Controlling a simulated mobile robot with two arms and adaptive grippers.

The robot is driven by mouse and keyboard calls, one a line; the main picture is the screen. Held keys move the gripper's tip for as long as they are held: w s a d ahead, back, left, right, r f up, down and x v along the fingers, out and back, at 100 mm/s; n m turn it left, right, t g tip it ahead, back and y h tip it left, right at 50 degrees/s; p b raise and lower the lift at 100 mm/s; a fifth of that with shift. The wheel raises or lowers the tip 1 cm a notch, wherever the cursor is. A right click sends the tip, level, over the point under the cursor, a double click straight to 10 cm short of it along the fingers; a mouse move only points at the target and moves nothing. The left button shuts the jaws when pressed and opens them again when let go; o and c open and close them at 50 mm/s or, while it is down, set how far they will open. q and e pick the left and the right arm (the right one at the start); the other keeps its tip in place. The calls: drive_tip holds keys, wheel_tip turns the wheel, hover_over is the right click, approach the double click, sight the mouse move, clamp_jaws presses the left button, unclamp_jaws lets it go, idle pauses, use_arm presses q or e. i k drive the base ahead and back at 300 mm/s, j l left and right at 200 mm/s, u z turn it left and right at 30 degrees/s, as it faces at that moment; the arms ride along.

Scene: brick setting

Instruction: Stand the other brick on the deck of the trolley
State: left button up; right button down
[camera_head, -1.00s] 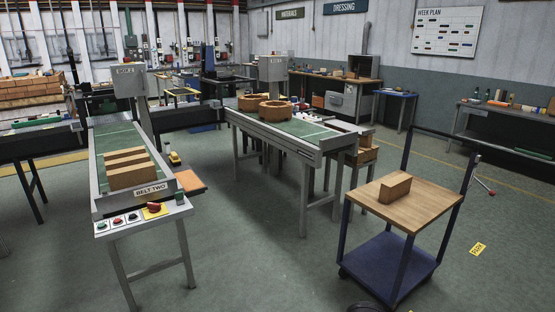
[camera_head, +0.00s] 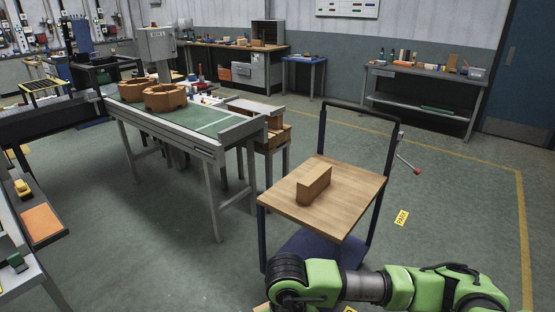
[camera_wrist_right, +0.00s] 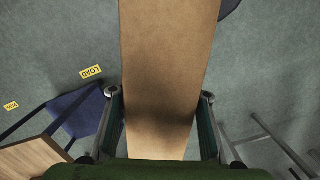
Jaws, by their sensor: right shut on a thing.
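The trolley (camera_head: 342,218) has a wooden deck and a dark blue frame, and stands right of centre in the head view. One tan brick (camera_head: 314,184) rests on its deck, with bare wood around it. My right gripper (camera_wrist_right: 161,98) is shut on another tan brick (camera_wrist_right: 168,55), its two fingers on opposite sides. That brick hangs over the floor, with the trolley's deck (camera_wrist_right: 28,158) at lower left in the wrist view. In the head view my right arm crosses the bottom in front of the trolley and its gripper is hidden. My left gripper is not in view.
A belt conveyor (camera_head: 190,125) with round brown pieces stands left of the trolley. The trolley's handle (camera_head: 358,108) rises at its far side. A workbench (camera_head: 425,72) stands at the back right.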

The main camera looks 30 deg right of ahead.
sight(338, 202)
drive_tip(key=i+l, duration=0.15)
drive_tip(key=i, duration=0.5)
drive_tip(key=i+l, duration=0.1)
drive_tip(key=i, duration=1.85)
drive_tip(key=i+z, duration=0.35)
drive_tip(key=i+j+z, duration=0.1)
drive_tip(key=z, duration=0.25)
drive_tip(key=i+z, duration=0.1)
drive_tip(key=z, duration=1.2)
drive_tip(key=i+z, duration=0.35)
drive_tip(key=i, duration=0.15)
